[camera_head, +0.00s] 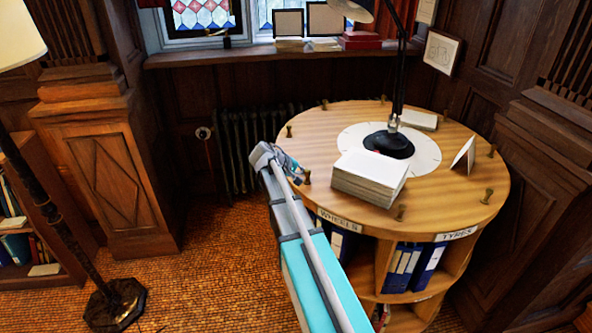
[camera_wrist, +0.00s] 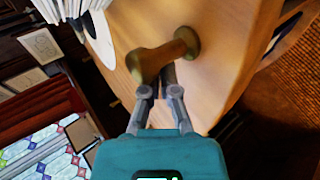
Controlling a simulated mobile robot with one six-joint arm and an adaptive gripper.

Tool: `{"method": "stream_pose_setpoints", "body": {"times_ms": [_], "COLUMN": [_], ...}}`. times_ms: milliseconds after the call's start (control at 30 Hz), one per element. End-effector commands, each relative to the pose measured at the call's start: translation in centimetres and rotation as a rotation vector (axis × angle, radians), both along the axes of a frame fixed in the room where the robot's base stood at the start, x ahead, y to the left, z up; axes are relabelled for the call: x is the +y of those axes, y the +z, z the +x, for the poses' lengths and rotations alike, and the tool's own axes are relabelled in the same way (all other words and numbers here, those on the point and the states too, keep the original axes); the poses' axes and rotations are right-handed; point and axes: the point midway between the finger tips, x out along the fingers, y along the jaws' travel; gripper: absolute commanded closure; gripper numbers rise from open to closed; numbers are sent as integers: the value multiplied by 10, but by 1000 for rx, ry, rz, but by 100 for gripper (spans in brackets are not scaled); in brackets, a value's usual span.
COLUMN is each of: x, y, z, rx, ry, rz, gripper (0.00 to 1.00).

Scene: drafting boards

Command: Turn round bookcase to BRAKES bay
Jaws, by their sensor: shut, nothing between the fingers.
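The round bookcase (camera_head: 450,170) has a light wood top with several brass knobs around its rim. Its labels read WHEELS (camera_head: 336,219) and TYRES (camera_head: 456,234) on the side facing me; no BRAKES label is in view. My gripper (camera_head: 296,172) is at the left rim of the top, beside a knob (camera_head: 307,178). In the wrist view, my gripper (camera_wrist: 166,80) is shut and empty, its fingertips close against a brass knob (camera_wrist: 160,55) that partly hides them. I cannot tell whether they touch it.
A stack of paper (camera_head: 370,178), a black lamp (camera_head: 390,142) and a standing card (camera_head: 464,155) are on the top. A radiator (camera_head: 245,150) and wood panelling are behind. A floor lamp base (camera_head: 116,303) stands at the left. Tiled floor (camera_head: 215,270) is clear between.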

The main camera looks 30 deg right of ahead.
Motion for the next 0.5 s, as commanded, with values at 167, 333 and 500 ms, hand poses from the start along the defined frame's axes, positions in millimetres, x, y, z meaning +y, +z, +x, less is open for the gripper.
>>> {"method": "stream_pose_setpoints", "body": {"times_ms": [167, 333, 500], "x": [-1, -1, -1], "y": [0, 0, 0], "z": [-14, -13, -13], "rx": [2, 1, 1], "ry": [8, 11, 12], "rz": [0, 0, 0], "gripper": [100, 100, 100]}}
